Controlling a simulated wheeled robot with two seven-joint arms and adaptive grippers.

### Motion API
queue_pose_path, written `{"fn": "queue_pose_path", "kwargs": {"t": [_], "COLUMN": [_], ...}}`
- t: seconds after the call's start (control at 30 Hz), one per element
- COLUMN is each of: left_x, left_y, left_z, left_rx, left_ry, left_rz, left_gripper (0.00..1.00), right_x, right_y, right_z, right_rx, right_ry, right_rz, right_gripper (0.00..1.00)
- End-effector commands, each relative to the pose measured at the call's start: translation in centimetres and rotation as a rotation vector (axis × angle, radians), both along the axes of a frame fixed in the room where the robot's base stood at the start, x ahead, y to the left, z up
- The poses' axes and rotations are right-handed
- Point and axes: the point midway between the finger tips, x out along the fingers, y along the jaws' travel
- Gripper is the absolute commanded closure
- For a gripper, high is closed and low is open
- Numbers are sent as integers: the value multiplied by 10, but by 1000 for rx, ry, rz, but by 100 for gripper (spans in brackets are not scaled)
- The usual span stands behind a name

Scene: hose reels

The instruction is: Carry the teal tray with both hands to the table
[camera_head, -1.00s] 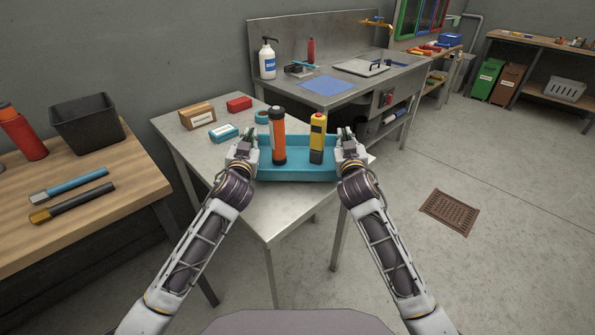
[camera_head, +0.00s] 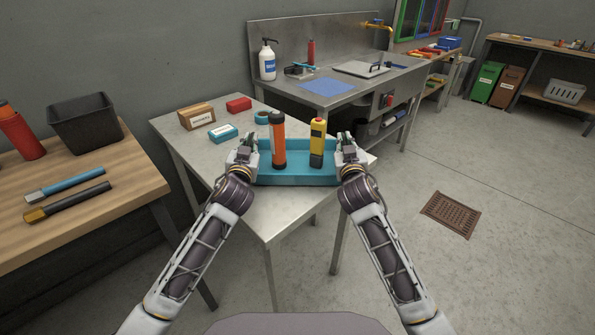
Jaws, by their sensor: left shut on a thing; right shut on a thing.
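The teal tray (camera_head: 297,180) is at the metal table (camera_head: 270,222), over its right part. I cannot tell for sure whether its underside touches the top. An orange and black cylinder (camera_head: 278,140) and a yellow and black device (camera_head: 317,143) stand upright in the tray. My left gripper (camera_head: 250,146) is shut on the tray's left end. My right gripper (camera_head: 344,146) is shut on its right end. The fingertips are small and partly hidden by the wrists.
On the table behind the tray are a wooden box (camera_head: 197,118), a red box (camera_head: 239,104), a teal box (camera_head: 223,132) and a teal tape roll (camera_head: 262,117). A sink counter (camera_head: 350,95) stands behind. A wooden bench (camera_head: 90,212) is at left.

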Motion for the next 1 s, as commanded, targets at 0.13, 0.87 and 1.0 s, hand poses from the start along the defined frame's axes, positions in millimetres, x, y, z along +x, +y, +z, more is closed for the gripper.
{"fn": "queue_pose_path", "kwargs": {"t": [0.13, 0.87, 1.0], "left_x": [0, -7, -15], "left_y": [1, -1, 0], "left_z": [-2, -7, -7], "left_rx": [0, -1, 0], "left_ry": [-3, 0, 1], "left_rz": [1, -1, -1], "left_gripper": [100, 68, 68], "right_x": [0, 0, 0], "right_y": [-1, 0, 0], "right_z": [-2, -6, -6], "right_rx": [0, 0, 0], "right_ry": [-2, -2, -1], "right_rz": [-2, 0, 0], "right_gripper": [100, 68, 68]}}
